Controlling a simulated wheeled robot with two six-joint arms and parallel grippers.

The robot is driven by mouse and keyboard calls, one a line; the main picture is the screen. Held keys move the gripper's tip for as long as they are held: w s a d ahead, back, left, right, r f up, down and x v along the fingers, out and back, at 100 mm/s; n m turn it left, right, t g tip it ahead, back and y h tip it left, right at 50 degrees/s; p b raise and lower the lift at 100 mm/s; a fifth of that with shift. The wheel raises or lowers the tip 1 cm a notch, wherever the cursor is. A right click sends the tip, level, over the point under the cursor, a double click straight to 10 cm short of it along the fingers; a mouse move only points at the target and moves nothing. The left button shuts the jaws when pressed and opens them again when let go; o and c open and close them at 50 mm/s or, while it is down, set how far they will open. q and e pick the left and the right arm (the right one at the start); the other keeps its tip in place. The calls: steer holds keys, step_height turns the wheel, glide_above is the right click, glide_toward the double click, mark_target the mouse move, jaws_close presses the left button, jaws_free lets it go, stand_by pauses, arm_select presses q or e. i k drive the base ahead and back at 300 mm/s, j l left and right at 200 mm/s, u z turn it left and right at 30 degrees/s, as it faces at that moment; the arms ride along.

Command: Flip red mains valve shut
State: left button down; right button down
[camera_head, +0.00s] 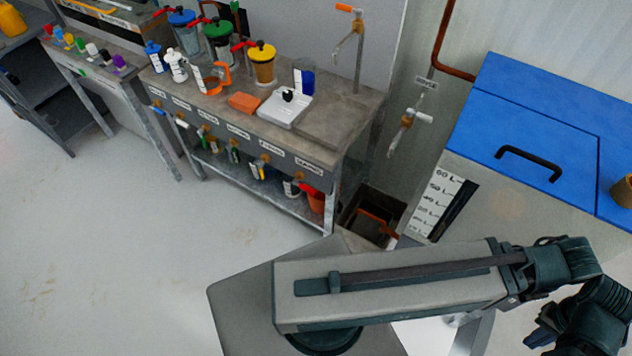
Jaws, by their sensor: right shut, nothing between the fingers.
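A dark recessed box (358,205) is set in the floor against the wall, between the bench and the blue-lidded tank. An orange-red lever-like bar (376,222) lies in it, slanting down to the right. It may be the red mains valve, but I cannot read a label there. My right arm stretches across the lower right of the view. My right gripper (535,341) is at the bottom right, shut and empty, well apart from the box and partly cut by the frame edge. My left gripper is not in view.
A wall tap with a white handle (418,116) hangs above the box. The tank's blue lid (530,130) has a black handle. The bench (345,125) holds coloured-lid jars, bottles and a scale, with a tap pipe (358,50) behind. The floor at left is clear.

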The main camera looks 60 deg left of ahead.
mark_target(308, 189)
steer(key=u, duration=1.6)
steer(key=i+j+u, duration=0.25)
steer(key=i+u, duration=0.1)
steer(key=u, duration=0.15)
steer(key=i+j, duration=0.3)
steer(key=k+l+u, duration=0.1)
steer(key=k, duration=0.2)
steer(key=k+l+u, duration=0.1)
steer(key=k, duration=0.2)
